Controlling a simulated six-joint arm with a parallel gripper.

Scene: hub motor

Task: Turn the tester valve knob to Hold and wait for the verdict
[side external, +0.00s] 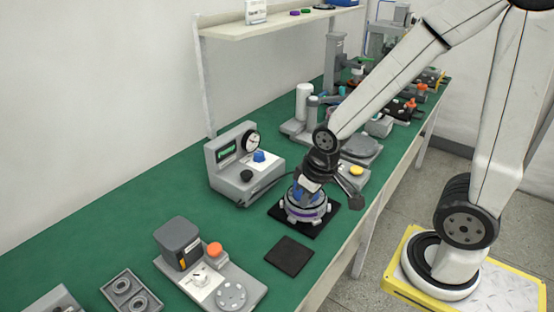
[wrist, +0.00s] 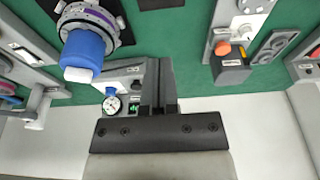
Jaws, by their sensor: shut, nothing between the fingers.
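The tester is a grey box (side external: 232,162) with a round gauge (side external: 252,140), a green-lit display, a black knob (side external: 247,176) and a blue knob (side external: 260,156) on a white label. The label is too small to read, so the knob's setting cannot be told. In the wrist view the tester (wrist: 123,80) is partly hidden behind my gripper (wrist: 158,64), whose fingers are shut and empty. The hub motor (side external: 308,210), with a purple ring and a blue, white-ended part (wrist: 83,48), sits on a black mat.
A grey fixture with an orange button (side external: 215,249) and a tray with two rings (side external: 131,291) stand at the front left. An empty dark pad (side external: 289,256) lies beside the hub's mat. Several other stations fill the back. Green bench left of the tester is clear.

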